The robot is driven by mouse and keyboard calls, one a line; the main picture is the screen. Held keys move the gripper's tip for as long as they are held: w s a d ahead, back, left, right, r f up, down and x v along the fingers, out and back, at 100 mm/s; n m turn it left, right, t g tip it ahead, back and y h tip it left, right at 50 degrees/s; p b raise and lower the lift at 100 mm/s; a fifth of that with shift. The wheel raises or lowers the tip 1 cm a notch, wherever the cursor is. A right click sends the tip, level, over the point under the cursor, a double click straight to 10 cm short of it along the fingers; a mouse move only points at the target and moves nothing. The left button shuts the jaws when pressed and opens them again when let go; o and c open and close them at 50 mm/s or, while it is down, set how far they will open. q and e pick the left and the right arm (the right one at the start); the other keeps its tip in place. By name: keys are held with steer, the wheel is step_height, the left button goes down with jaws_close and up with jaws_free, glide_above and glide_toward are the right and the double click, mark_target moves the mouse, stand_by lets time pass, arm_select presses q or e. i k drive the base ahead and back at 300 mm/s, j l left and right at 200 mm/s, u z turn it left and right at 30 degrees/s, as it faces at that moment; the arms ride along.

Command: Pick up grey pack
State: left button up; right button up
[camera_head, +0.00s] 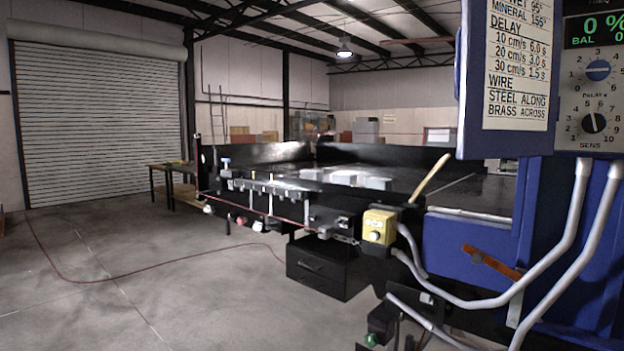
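Several pale grey, block-like packs lie on the dark conveyor (430,180) in the middle distance. One pale pack (375,183) is at the right of the group, another (345,177) is just left of it, and a third (311,174) is farther left. They are small in the view, and I cannot tell which one is the grey pack of the task. Neither of my grippers shows in the head view.
A blue detector cabinet (470,250) with grey conduits and a dial panel (597,90) fills the right side. A yellow control box (379,227) is on the conveyor's near side. A black drawer box (318,268) sits below. The concrete floor at left is open, crossed by a red cable (150,265).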

mark_target(307, 174)
steer(key=i+j+u, duration=0.6)
steer(key=i, duration=0.2)
steer(key=i+u, duration=0.45)
steer(key=i, duration=1)
steer(key=i+j+z, duration=0.1)
steer(key=i+z, duration=0.3)
steer(key=i+j+z, duration=0.25)
steer(key=i+z, duration=0.15)
steer(key=i+j, duration=0.05)
steer(key=i, duration=0.05)
